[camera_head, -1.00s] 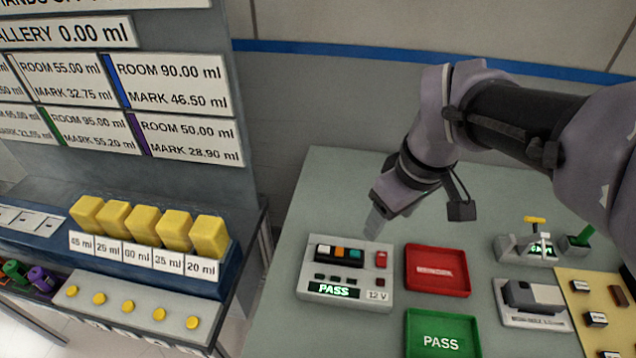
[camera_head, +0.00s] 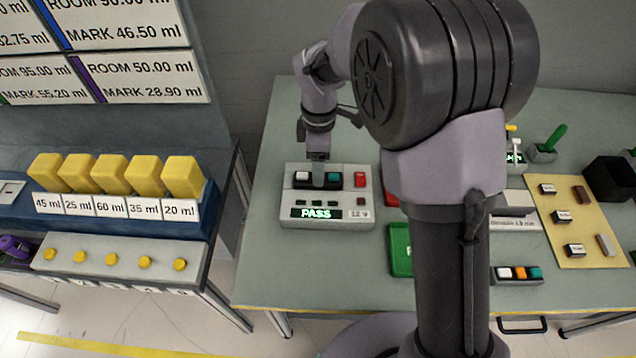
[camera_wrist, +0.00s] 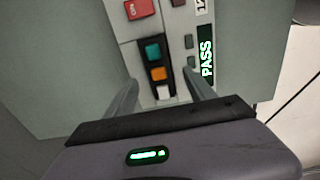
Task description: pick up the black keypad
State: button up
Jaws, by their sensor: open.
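A black keypad (camera_head: 303,184) with white, orange and teal buttons lies on top of the grey tester with the lit PASS display (camera_head: 315,213). My gripper (camera_head: 318,184) is open and points down over the middle of this keypad, hiding its orange button in the head view. In the wrist view the keypad (camera_wrist: 144,66) lies between and just beyond the two fingertips (camera_wrist: 163,88). I cannot tell whether the fingers touch it. A second black keypad (camera_head: 517,282), also with white, orange and teal buttons, lies near the table's front edge.
A red button (camera_head: 360,180) sits on the tester right of the keypad. A green tray (camera_head: 401,252) is partly hidden behind my arm. A yellow mat (camera_head: 560,205) with small parts and a black box (camera_head: 608,180) are at the right. Yellow blocks (camera_head: 115,174) stand on the left bench.

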jog(key=f, duration=0.2)
jog(key=f+b, duration=0.1)
jog(key=f, duration=0.1)
jog(key=shift+w+a+f, duration=0.1)
jog(key=shift+w+a, duration=0.05)
jog(key=shift+w, duration=0.05)
jog(key=shift+c, duration=0.8)
grip_shut()
jog(key=shift+r, duration=0.25)
